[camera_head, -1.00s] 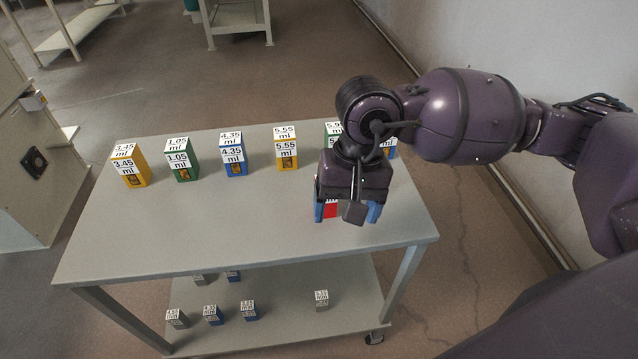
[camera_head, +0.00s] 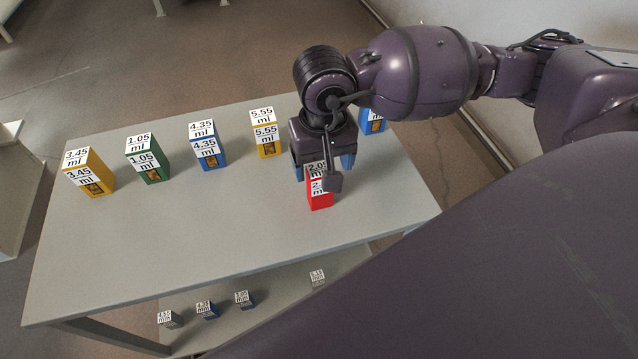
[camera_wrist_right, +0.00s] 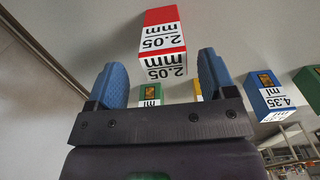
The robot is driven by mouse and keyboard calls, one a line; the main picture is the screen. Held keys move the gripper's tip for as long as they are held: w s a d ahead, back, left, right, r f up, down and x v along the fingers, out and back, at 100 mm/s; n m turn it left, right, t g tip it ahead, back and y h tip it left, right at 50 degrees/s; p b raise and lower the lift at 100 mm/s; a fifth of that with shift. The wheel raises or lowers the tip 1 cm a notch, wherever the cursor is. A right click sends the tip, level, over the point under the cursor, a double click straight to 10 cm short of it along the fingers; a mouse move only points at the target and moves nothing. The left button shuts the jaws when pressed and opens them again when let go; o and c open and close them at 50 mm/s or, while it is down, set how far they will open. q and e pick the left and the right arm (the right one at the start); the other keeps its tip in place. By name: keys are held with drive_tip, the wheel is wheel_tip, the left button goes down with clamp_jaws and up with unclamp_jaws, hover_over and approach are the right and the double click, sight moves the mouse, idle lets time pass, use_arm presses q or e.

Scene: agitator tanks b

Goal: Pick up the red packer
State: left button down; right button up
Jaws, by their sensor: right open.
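The red packer (camera_head: 320,198) is a small upright box with white labels, standing on the grey table near its right end. In the head view my right gripper (camera_head: 322,168) hangs over its far side, blue fingers apart, and partly hides its top and label. In the right wrist view the red packer (camera_wrist_right: 163,32) shows its label "2.05 mm" just beyond the gap between the open fingers of my right gripper (camera_wrist_right: 163,78). Nothing is held; I cannot tell whether a finger touches the packer. My left gripper is out of view.
Behind stand a yellow box (camera_head: 90,176), a green box (camera_head: 148,162), a blue box (camera_head: 207,148), another yellow box (camera_head: 267,136) and a blue box (camera_head: 372,121) right of my gripper. The table (camera_head: 190,235) is clear at front left. Small boxes stand on its lower shelf.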

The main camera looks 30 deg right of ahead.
sight(320, 181)
drive_tip(key=shift+a+f, duration=0.2)
drive_tip(key=shift+f, duration=2.45)
drive_tip(key=c, duration=1.1)
drive_tip(key=shift+o, duration=0.2)
drive_tip(key=shift+r, duration=0.2)
